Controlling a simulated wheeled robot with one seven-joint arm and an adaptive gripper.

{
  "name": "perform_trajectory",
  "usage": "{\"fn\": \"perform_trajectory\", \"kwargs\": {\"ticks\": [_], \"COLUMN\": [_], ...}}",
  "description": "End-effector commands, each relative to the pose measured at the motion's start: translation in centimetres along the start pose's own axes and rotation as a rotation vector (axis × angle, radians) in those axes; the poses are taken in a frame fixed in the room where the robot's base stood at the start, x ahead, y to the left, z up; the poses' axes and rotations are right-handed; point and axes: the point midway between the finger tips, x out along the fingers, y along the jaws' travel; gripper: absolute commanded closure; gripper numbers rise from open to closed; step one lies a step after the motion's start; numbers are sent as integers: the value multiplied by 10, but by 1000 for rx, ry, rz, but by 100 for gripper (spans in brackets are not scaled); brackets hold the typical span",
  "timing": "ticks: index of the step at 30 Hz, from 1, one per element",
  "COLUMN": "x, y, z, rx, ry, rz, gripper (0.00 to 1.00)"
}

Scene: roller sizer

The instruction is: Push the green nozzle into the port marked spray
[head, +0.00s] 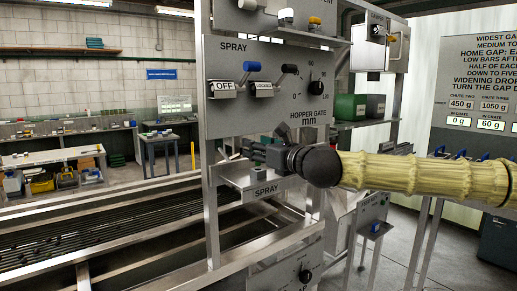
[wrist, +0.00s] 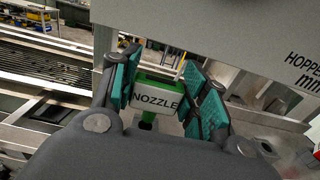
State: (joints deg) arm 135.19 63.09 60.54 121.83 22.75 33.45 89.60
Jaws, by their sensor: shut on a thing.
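The green nozzle (wrist: 158,100), with a white label reading NOZZLE, sits between the teal pads of my gripper (wrist: 160,92) in the wrist view. My gripper is shut on it. In the head view my gripper (head: 254,150) points left, in front of the upright panel and just above a small metal ledge marked SPRAY (head: 266,189). The nozzle cannot be made out in the head view. The opening of the port is not clearly visible, so I cannot tell whether the nozzle touches it.
The upright panel (head: 270,53) carries an OFF tag, a blue-knobbed lever, a LOCKED tag and a hopper gate dial close above my gripper. A metal post stands left of the ledge. A long roller bed (head: 90,240) lies lower left. Green and grey boxes stand on a shelf behind.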

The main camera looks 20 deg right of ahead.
Motion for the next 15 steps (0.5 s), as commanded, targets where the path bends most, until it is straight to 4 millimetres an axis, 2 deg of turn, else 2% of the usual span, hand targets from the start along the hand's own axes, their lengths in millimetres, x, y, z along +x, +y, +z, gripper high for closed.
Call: {"fn": "perform_trajectory", "kwargs": {"ticks": [15], "x": [0], "y": [0], "z": [-9], "rx": [0], "ry": [0], "rz": [0], "gripper": [73]}}
